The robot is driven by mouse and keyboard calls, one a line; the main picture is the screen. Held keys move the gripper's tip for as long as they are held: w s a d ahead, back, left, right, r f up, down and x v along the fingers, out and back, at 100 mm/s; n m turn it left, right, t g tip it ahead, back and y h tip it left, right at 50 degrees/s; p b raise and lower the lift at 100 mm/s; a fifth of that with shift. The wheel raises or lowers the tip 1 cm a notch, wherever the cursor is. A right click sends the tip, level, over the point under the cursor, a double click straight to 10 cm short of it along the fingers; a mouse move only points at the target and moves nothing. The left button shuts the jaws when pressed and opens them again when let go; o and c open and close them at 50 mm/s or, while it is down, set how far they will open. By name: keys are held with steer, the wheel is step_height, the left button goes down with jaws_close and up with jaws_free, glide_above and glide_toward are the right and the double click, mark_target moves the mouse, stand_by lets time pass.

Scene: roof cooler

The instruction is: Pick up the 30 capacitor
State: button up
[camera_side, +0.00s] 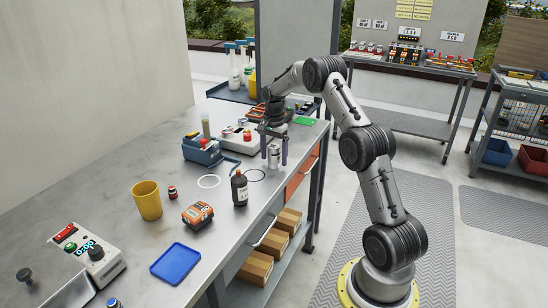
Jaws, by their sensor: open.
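My gripper (274,149) points down over the far right part of the metal workbench (110,185), its dark fingers apart. A small silver cylinder (274,158), possibly a capacitor, stands upright and appears between or just behind the fingertips. I cannot tell whether they touch it. No "30" marking is readable at this size. Other small cylinders that could be capacitors are a red and dark one (172,192) on the bench and a blue-topped one (113,303) at the front edge.
A yellow cup (147,201), an orange-black meter (197,215), a blue tray (176,264) and a control box (90,252) stand nearer. The left bench middle is clear.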

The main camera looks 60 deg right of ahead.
steer(key=shift+f, duration=0.1)
steer(key=shift+c, duration=0.2)
jaws_close()
steer(key=shift+r, duration=0.2)
